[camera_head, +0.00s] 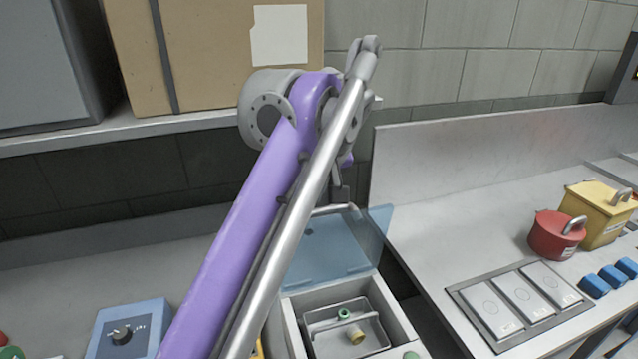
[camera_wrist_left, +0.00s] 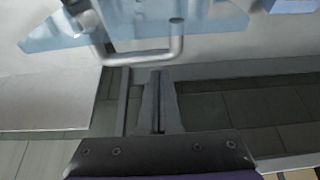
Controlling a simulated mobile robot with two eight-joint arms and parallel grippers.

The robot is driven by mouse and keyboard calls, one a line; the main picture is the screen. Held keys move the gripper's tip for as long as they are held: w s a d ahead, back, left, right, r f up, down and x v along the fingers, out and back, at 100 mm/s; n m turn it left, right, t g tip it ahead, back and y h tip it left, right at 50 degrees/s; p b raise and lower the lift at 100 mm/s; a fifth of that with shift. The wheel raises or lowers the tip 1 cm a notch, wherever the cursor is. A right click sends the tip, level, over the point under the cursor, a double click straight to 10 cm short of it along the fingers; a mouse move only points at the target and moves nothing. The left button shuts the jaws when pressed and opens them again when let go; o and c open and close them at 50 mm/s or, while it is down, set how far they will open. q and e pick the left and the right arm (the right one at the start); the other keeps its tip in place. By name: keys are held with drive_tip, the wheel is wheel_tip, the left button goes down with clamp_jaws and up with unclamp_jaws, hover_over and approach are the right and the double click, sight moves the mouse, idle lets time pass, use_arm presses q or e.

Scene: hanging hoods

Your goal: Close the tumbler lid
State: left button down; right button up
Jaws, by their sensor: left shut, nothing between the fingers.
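The tumbler is a pale box with an open-topped body (camera_head: 400,318) at the lower middle of the head view. Its see-through blue lid (camera_head: 330,250) stands raised and tilted back at the rear of the body. A grey metal handle (camera_wrist_left: 145,58) crosses the lid (camera_wrist_left: 205,22) in the left wrist view. My left gripper (camera_head: 342,195) is mostly hidden by my purple arm in the head view, near the lid's top edge. In the left wrist view its fingers (camera_wrist_left: 155,82) are shut and empty, just below the handle in the picture. Whether they touch it is unclear. My right gripper is out of view.
Inside the tumbler is a tray (camera_head: 322,328) with small green and tan parts. A blue dial box (camera_head: 133,328) stands at left. At right a counter holds a plate with square panels (camera_head: 520,302), a red pot (camera_head: 555,236) and a yellow box (camera_head: 598,215). A shelf (camera_head: 60,140) bears a cardboard box (camera_head: 205,70).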

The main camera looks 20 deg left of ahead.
use_arm(q)
drive_tip(key=s+d, duration=0.2)
drive_tip(key=s, duration=0.1)
drive_tip(key=shift+s+d+f, duration=0.1)
drive_tip(key=shift+s+d, duration=0.05)
drive_tip(key=shift+s, duration=0.05)
drive_tip(key=shift+d, duration=0.1)
